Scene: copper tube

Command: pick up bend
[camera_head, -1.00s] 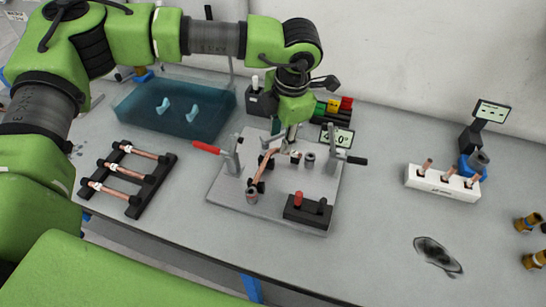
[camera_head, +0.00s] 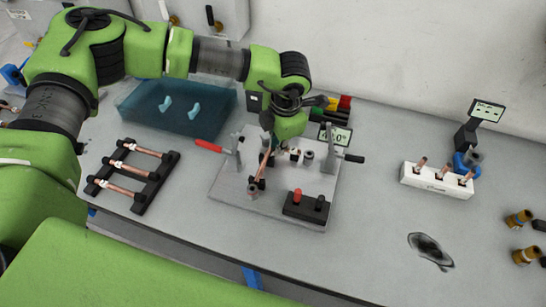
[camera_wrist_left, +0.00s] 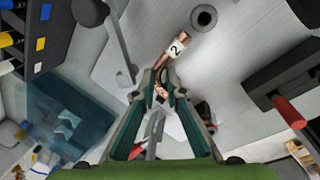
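The bend is a bent copper tube (camera_head: 264,163) with a white tag marked "2" in the left wrist view (camera_wrist_left: 176,46). It is at the grey fixture plate (camera_head: 228,188), close to the upright grey post at the plate's front. My left gripper (camera_head: 270,146) comes down over the plate from above. In the left wrist view its fingertips (camera_wrist_left: 162,78) close in on both sides of the copper, and it appears gripped. Whether the tube is clear of the plate cannot be told. My right gripper is not in view.
A black rack (camera_head: 147,189) holds copper tubes at left. A blue translucent bin (camera_head: 135,107) stands behind. A white holder (camera_head: 435,181) is at right.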

